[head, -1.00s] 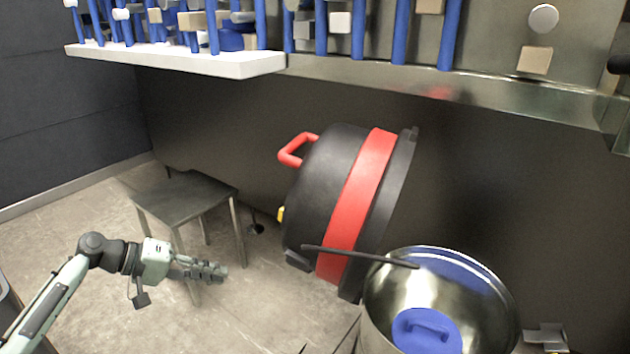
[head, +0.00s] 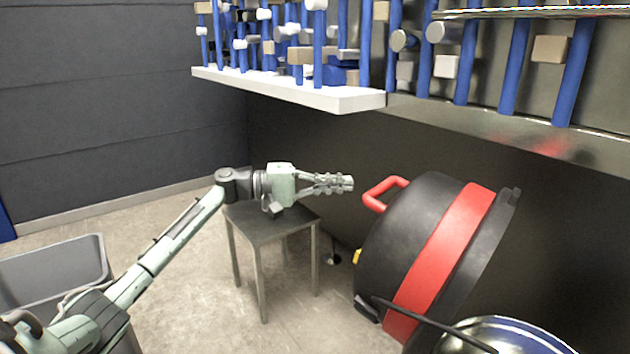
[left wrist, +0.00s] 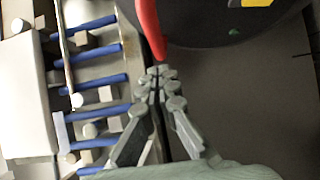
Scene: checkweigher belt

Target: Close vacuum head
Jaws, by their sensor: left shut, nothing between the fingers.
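The vacuum head (head: 415,230) is a black dome with a red band (head: 445,258) and a red handle (head: 379,194). It is tilted up on its side in the head view, open away from my left arm, above the steel drum (head: 515,337) at the bottom right. My left gripper (head: 350,183) is shut and empty, just left of the red handle. In the left wrist view the fingertips (left wrist: 159,75) are close below the red handle (left wrist: 150,28); I cannot tell whether they touch it. My right gripper is not in view.
A small dark table (head: 270,222) stands under my left forearm. A white shelf edge (head: 340,98) and blue posts (head: 575,70) run above. A grey bin (head: 50,270) is at the left. The floor (head: 200,285) between bin and table is clear.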

